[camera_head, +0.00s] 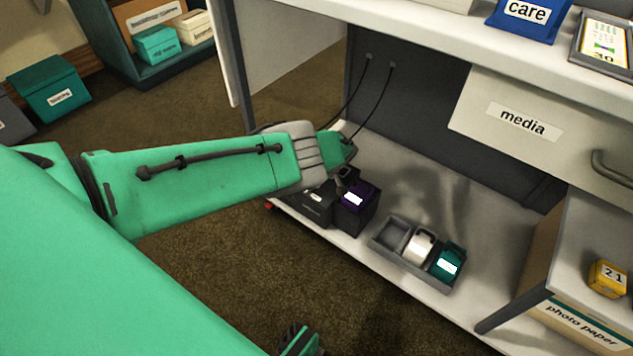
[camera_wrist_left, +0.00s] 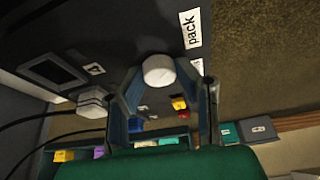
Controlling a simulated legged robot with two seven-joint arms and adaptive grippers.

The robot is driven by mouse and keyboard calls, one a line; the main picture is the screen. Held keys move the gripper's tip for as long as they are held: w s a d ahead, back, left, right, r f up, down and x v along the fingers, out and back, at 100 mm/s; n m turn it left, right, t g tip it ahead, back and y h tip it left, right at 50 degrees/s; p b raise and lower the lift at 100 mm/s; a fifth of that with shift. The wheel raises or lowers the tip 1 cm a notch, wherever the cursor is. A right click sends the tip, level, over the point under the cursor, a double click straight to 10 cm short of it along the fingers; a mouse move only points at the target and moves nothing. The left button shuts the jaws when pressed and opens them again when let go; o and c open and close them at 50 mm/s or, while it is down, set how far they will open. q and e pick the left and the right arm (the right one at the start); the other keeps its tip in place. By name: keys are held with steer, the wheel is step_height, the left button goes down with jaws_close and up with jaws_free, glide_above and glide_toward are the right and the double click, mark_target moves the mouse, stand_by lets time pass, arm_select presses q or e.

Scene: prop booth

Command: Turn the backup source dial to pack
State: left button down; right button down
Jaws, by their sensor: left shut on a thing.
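The dial, a round white knob (camera_wrist_left: 158,70), stands on a dark panel in the left wrist view. A white label reading "pack" (camera_wrist_left: 193,28) is beside it, and a second label (camera_wrist_left: 197,66) is mostly hidden behind a finger. My left gripper (camera_wrist_left: 163,86) has a finger on either side of the knob and is shut on it. In the head view my left gripper (camera_head: 345,174) is over the dark unit (camera_head: 314,208) on the low shelf, and the knob is hidden there. I cannot make out a pointer on the knob.
A grey tray (camera_head: 386,254) holds a white and a green item. Two cables (camera_head: 381,95) run from the back panel. A "media" drawer (camera_head: 540,125) overhangs at right. The carpet in front is clear.

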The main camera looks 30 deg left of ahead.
mark_target(321, 188)
arm_select(q)
steer(key=shift+w+d+n, duration=0.1)
steer(key=shift+d+n, duration=0.25)
steer(key=shift+n, duration=0.25)
steer(key=shift+d, duration=0.15)
stand_by(0.4)
steer(key=c, duration=1.2)
jaws_free()
steer(key=shift+w+f, duration=0.1)
steer(key=shift+a, duration=0.2)
steer(key=shift+w+d+r, duration=0.15)
steer(key=shift+r, duration=0.45)
steer(key=shift+s+v, duration=0.25)
steer(key=shift+v, duration=0.75)
steer(key=v, duration=0.8)
steer(key=shift+w+d+r, duration=0.25)
steer(key=shift+w+r, duration=0.05)
steer(key=shift+r, duration=0.05)
